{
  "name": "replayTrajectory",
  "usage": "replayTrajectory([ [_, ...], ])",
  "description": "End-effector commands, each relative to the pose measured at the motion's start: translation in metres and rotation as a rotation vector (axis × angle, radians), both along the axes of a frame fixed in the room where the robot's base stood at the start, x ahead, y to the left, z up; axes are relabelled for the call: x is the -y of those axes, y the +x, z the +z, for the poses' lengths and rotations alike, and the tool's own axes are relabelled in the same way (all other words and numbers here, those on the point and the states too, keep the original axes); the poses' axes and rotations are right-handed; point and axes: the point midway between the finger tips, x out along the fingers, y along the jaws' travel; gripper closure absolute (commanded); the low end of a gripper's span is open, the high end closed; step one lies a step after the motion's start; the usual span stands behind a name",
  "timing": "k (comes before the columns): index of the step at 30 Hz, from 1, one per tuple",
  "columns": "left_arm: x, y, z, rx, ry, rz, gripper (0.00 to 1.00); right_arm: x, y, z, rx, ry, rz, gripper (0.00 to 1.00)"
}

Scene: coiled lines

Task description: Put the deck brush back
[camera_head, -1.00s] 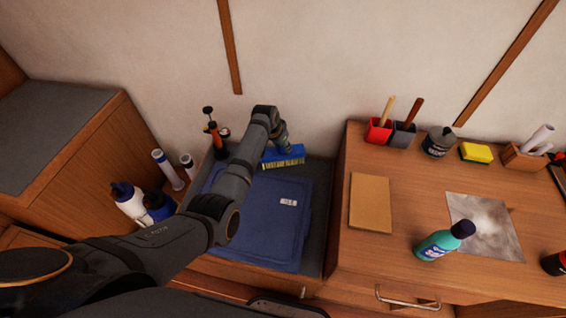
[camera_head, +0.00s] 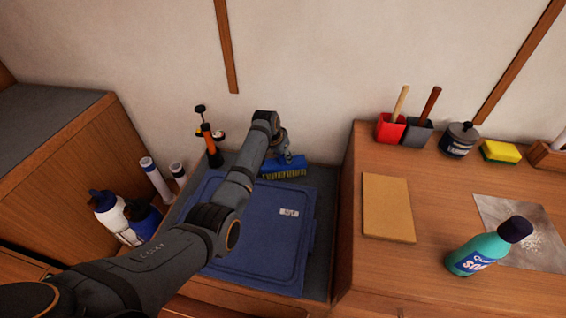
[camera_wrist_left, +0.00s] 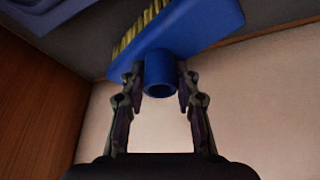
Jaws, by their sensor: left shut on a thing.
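The deck brush (camera_head: 284,168) is a blue block with yellowish bristles and a short blue socket. It is at the back of the recessed shelf, near the wall, bristles toward the shelf. My left gripper (camera_head: 280,150) reaches over it from the left, largely hidden by its own wrist in the head view. In the left wrist view the left gripper (camera_wrist_left: 159,88) has its two fingers on either side of the blue socket, shut on it. The brush (camera_wrist_left: 185,30) also shows there. Whether the bristles touch the shelf is unclear. My right gripper is not in view.
A blue lidded bin (camera_head: 262,238) fills much of the recess. An orange-and-black pump (camera_head: 210,145) stands behind it. Bottles (camera_head: 110,213) and white tubes (camera_head: 155,178) stand left. The right counter holds a tan board (camera_head: 388,207), a teal bottle (camera_head: 482,250) and a sponge (camera_head: 501,151).

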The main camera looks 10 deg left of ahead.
Motion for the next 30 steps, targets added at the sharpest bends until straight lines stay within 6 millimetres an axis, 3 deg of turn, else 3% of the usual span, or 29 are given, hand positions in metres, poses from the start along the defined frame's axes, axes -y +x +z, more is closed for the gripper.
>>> replayTrajectory([
  [8, 0.0, 0.0, 0.0, 0.0, -0.001, 0.0, 0.99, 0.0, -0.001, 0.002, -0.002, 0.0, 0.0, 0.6],
  [9, 0.0, -0.001, -0.002, -0.002, 0.0, 0.0, 0.68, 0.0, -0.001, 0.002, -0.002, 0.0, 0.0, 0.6],
  [14, 0.0, 0.0, -0.001, -0.001, 0.0, 0.0, 0.47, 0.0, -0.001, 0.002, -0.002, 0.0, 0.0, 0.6],
  [23, 0.0, 0.0, 0.0, -0.001, 0.0, 0.0, 0.47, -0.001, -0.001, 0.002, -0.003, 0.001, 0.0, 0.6],
  [26, -0.001, -0.003, 0.01, 0.001, 0.0, 0.0, 0.47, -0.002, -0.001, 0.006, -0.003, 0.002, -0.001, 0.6],
  [30, -0.005, -0.013, 0.04, 0.002, 0.0, 0.0, 0.47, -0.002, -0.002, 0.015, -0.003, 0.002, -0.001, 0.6],
])
